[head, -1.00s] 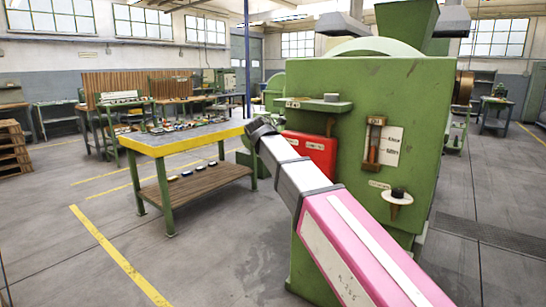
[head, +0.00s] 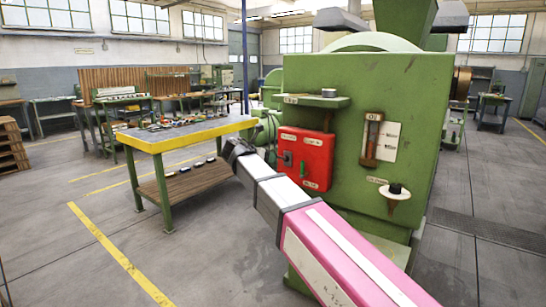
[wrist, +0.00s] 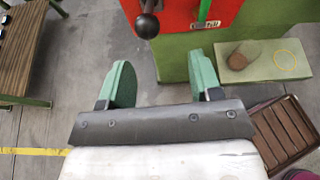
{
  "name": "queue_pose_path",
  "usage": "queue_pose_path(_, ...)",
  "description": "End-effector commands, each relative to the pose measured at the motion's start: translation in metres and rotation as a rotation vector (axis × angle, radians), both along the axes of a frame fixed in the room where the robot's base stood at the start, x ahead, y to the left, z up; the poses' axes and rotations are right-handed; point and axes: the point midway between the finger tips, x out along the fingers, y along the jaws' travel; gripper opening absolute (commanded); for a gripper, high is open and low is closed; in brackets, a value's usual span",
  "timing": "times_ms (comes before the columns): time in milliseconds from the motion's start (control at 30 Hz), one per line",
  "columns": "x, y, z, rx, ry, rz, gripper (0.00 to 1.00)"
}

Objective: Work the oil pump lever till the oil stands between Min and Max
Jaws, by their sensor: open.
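A red panel (head: 306,157) is on the front of the green machine (head: 365,90). It carries a dark lever (head: 287,158) and a green handle (head: 303,169). In the wrist view, the lever's black ball knob (wrist: 147,25) and the green handle (wrist: 204,12) are beyond my fingers. I cannot read which control is the oil pump lever. The oil gauge (head: 371,140) has a white plate (head: 388,142) beside it; its marks are too small to read, and the oil level is unclear. My gripper (wrist: 160,82) is open and empty, its green fingers apart, short of the knob.
A black knob on a white dish (head: 395,193) sticks out below the gauge. A small shelf (head: 317,101) juts out above the red panel. A yellow-edged workbench (head: 185,138) stands left of my arm. In the wrist view, a wooden crate (wrist: 285,135) is at lower right.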

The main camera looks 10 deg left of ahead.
Motion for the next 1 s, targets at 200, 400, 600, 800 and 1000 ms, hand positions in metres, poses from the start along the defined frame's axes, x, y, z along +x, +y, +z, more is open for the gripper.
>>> queue_pose_path(200, -0.01, 0.024, -0.019, -0.234, -0.181, -0.04, 0.58)
queue_pose_path(400, -0.017, 0.034, -0.022, -0.319, -0.267, -0.052, 0.58)
queue_pose_path(600, -0.004, 0.027, -0.022, -0.326, -0.275, -0.054, 0.58)
queue_pose_path(800, 0.027, 0.011, -0.022, -0.326, -0.273, -0.054, 0.58)
queue_pose_path(1000, 0.056, -0.005, -0.022, -0.325, -0.272, -0.053, 0.58)
